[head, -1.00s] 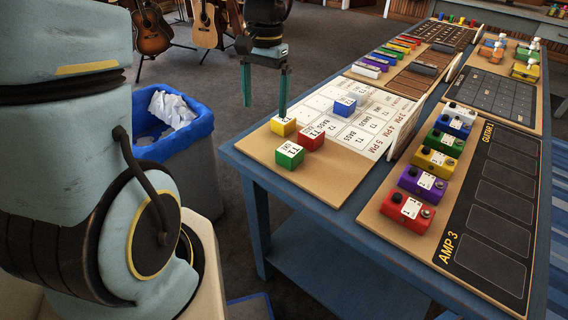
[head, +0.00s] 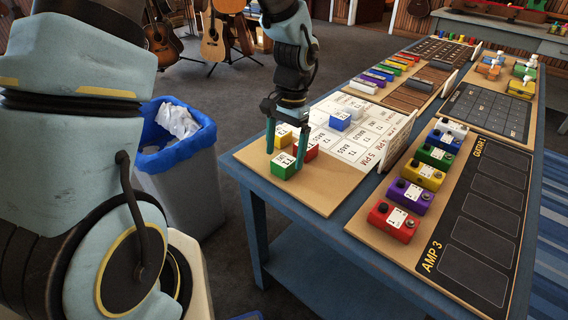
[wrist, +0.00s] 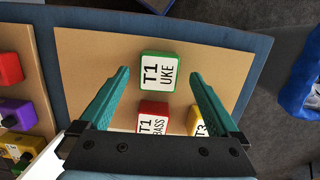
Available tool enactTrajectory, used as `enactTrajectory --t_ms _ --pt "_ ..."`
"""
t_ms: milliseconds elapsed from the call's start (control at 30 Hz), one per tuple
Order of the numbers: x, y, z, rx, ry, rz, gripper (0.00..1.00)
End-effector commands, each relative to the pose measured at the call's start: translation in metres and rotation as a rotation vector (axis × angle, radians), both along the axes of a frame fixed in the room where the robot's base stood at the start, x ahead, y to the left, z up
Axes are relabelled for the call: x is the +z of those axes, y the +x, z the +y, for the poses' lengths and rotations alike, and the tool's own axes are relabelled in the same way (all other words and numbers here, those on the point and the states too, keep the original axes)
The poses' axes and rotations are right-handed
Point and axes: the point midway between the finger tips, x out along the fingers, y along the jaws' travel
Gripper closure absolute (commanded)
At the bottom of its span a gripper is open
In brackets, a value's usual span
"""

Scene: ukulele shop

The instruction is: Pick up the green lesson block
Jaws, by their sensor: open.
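The green lesson block (head: 284,165) sits on the tan board at the table's near left corner. Its white top label reads T1 UKE in the wrist view (wrist: 158,72). My gripper (head: 284,148) is open above the blocks, fingers pointing down. In the wrist view the green block lies ahead of and between the two teal fingertips (wrist: 159,78), with nothing held. A red block (wrist: 152,117) labelled T1 BASS and a yellow block (wrist: 197,122) labelled T3 stand close beside it, nearer the gripper's palm in that view.
A blue block (head: 340,120) stands on the white lesson grid (head: 350,150). An upright sign (head: 398,141) stands at the grid's right edge. Several coloured pedals (head: 394,220) line the right-hand board. A blue-lined bin (head: 177,150) stands left of the table.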

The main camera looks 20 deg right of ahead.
Motion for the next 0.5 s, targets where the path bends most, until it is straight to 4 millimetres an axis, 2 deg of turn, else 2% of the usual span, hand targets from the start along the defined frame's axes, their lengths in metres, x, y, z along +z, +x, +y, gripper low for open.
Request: enactTrajectory --t_ms 200,500 --pt "-0.026 -0.005 0.003 -0.001 0.001 0.002 0.03" --pt "-0.029 -0.005 0.003 0.001 0.0 0.001 0.05"
